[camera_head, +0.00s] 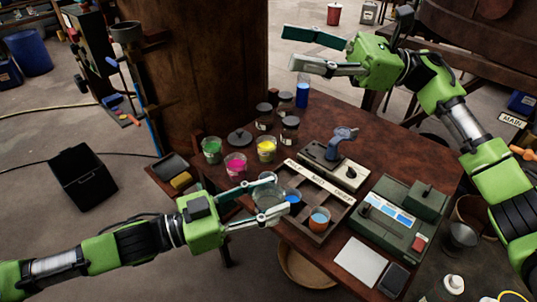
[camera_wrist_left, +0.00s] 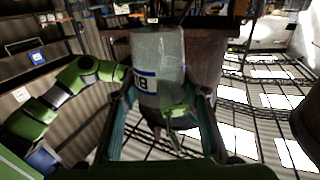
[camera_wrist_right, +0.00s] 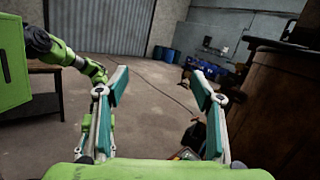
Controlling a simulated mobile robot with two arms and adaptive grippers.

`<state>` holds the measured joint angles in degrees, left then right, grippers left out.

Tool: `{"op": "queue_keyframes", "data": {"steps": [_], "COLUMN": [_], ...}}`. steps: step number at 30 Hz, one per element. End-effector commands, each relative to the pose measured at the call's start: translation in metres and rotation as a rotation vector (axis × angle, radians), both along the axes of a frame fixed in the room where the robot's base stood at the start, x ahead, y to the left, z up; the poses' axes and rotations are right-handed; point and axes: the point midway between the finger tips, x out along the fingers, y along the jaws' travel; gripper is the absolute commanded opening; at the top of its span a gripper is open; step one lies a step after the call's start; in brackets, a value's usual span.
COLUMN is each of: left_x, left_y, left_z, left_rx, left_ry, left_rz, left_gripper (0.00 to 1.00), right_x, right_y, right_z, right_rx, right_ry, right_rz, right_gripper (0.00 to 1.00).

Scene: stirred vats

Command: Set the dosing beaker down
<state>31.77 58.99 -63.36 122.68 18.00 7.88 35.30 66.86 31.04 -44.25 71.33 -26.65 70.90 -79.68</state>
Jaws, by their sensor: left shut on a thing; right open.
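My left gripper (camera_head: 281,193) is shut on a clear, greyish beaker (camera_head: 266,192) at the left end of the wooden divided tray (camera_head: 322,192). In the left wrist view the beaker (camera_wrist_left: 158,55) sits between both fingers, with a blue-and-white label facing the camera. I cannot tell whether its base touches anything.
Green (camera_head: 211,150), pink (camera_head: 236,164) and yellow (camera_head: 266,149) cups stand behind the left gripper. Dark lidded jars (camera_head: 289,130) and a blue bottle (camera_head: 302,95) are farther back.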

Motion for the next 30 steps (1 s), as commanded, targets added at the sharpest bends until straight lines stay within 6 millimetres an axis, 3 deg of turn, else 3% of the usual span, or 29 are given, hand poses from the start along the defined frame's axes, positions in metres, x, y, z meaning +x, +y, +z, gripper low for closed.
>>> {"op": "queue_keyframes", "data": {"steps": [1,3,6,9,13,18,24,30], "left_x": [0.0,0.0,0.0,0.0,0.0,0.0,0.0,0.0], "left_y": [0.0,0.0,0.0,0.0,0.0,0.0,0.0,0.0], "left_z": [0.0,0.0,0.0,0.0,0.0,0.0,0.0,0.0], "left_rx": [-0.001,-0.001,-0.001,-0.001,-0.001,-0.001,-0.001,-0.001], "left_ry": [0.0,0.0,0.0,0.0,0.0,0.0,0.0,0.0], "left_rz": [0.0,0.0,0.0,0.0,0.0,0.0,0.0,0.0], "left_gripper": [0.18,0.18,0.18,0.18,0.18,0.18,0.18,0.18], "right_x": [-0.021,-0.049,-0.087,-0.115,-0.13,-0.123,-0.111,-0.109], "right_y": [0.025,0.054,0.087,0.101,0.096,0.072,0.051,0.048], "right_z": [-0.003,-0.016,-0.045,-0.078,-0.117,-0.143,-0.148,-0.163], "right_rx": [-0.07,-0.172,-0.333,-0.49,-0.682,-0.885,-1.005,-1.022], "right_ry": [-0.12,-0.295,-0.582,-0.871,-1.205,-1.502,-1.642,-1.659], "right_rz": [0.056,0.138,0.286,0.456,0.698,0.985,1.17,1.202], "right_gripper": [0.61,0.61,0.61,0.61,0.61,0.61,0.61,0.61]}}
